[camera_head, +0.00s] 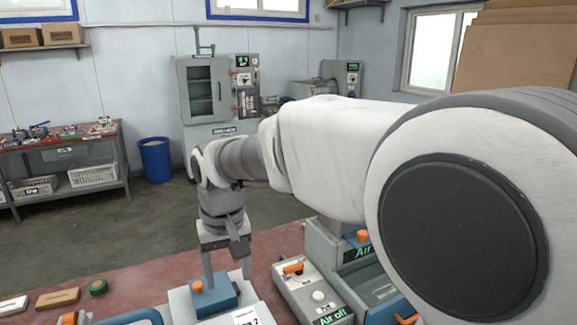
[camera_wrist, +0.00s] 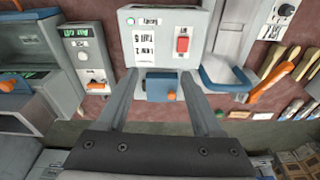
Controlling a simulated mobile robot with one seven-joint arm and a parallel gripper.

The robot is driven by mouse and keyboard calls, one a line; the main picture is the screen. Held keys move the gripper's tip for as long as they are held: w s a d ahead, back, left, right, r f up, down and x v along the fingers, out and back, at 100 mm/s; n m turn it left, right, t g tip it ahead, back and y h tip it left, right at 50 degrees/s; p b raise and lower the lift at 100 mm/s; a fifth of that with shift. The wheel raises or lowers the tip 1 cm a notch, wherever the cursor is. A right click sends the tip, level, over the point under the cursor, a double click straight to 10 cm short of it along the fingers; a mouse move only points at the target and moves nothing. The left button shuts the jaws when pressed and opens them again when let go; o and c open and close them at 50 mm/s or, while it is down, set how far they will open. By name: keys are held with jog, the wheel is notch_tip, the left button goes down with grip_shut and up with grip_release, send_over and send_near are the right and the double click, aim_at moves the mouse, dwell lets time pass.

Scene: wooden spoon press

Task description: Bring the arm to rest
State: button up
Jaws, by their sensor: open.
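My gripper (camera_head: 227,270) reaches down over the red bench top (camera_head: 150,283) in the head view. Its two fingers are apart. In the wrist view my gripper (camera_wrist: 158,80) has a finger on each side of a blue block with an orange knob (camera_wrist: 160,90), on the front of a grey control box (camera_wrist: 168,25). The same blue block (camera_head: 213,300) shows below the fingers in the head view. I cannot tell whether the fingers touch it. My arm stretches from the right side of the head view across to the left, bent down at the wrist.
A box labelled "Air off" (camera_head: 318,299) stands right of my gripper. Wooden spoons (camera_wrist: 278,72) and a blue-edged tray (camera_wrist: 228,75) lie right in the wrist view. A grey cabinet (camera_head: 203,90), blue bin (camera_head: 155,160) and side table (camera_head: 75,145) stand behind, with open floor between.

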jog(key=s+d+r+m+t, duration=0.2)
jog(key=s+d, duration=0.5)
jog(key=d, duration=0.6)
jog(key=s+d+r+m+t, duration=0.1)
jog(key=s+d+m+t, duration=0.1)
jog(key=s+d, duration=0.6)
jog(key=d, duration=0.5)
jog(key=shift+d+r+m+h, duration=0.15)
jog(key=shift+r+m+h, duration=0.15)
jog(key=shift+r+h, duration=0.1)
jog(key=shift+s+d+f, duration=0.2)
jog(key=shift+s, duration=0.2)
jog(key=shift+c, duration=1.4)
jog(key=shift+a, duration=0.1)
